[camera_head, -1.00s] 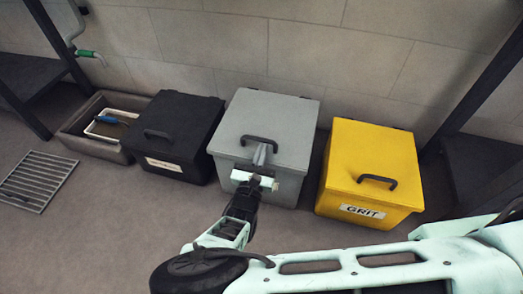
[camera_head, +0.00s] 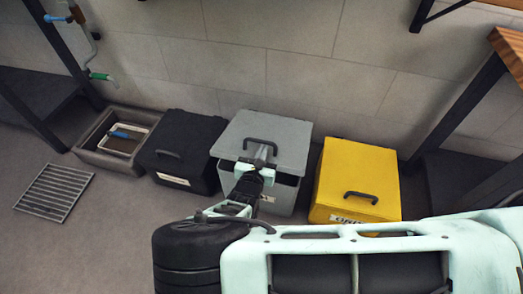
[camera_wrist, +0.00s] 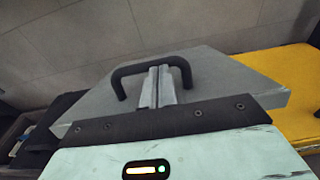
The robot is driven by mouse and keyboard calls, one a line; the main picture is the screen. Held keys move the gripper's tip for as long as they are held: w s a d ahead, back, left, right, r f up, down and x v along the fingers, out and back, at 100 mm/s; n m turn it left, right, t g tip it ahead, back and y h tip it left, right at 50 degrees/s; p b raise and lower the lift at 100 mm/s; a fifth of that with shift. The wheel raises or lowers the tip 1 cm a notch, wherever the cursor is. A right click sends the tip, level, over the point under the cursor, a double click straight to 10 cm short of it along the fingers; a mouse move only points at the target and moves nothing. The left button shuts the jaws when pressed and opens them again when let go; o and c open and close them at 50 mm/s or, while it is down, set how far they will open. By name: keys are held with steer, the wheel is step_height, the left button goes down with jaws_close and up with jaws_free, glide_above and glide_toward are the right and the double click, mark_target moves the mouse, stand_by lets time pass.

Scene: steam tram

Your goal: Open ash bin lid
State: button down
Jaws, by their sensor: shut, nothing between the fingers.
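The grey bin, which I take to be the ash bin, has a grey lid (camera_head: 292,137) with a black loop handle (camera_head: 258,140). A dark gap shows under the lid's front edge, so the lid looks slightly raised. The bin's front label is mostly hidden behind my arm. My gripper (camera_head: 262,153) is shut and empty, its fingertips at the handle. In the wrist view the closed fingers (camera_wrist: 160,72) reach up to the handle bar (camera_wrist: 130,72), between its legs. I cannot tell whether they touch it. The lid (camera_wrist: 215,70) looks tilted there.
A black bin (camera_head: 180,140) stands close on the left, with a grey trough (camera_head: 90,155) beyond it. A yellow grit bin (camera_head: 355,170) stands on the right. A tiled wall (camera_head: 300,60) is close behind. A floor grate (camera_head: 55,192) lies at left; the floor near it is clear.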

steer(key=w+d+r+g+y+p, duration=0.1)
steer(key=w+d+r+g+p, duration=0.25)
steer(key=w+r+p, duration=0.6)
steer(key=w+d+r+g+y+p, duration=0.2)
steer(key=w+r+g+p, duration=0.3)
steer(key=p, duration=0.7)
steer(key=w+d+r+b, duration=0.1)
steer(key=w+d+b, duration=0.2)
steer(key=w+b, duration=0.3)
steer(key=w+d+r+b, duration=0.2)
steer(key=w+b, duration=0.4)
steer(key=w, duration=0.6)
steer(key=shift+d+g, duration=0.35)
steer(key=shift+d, duration=0.35)
steer(key=shift+r, duration=0.1)
steer(key=shift+r, duration=0.1)
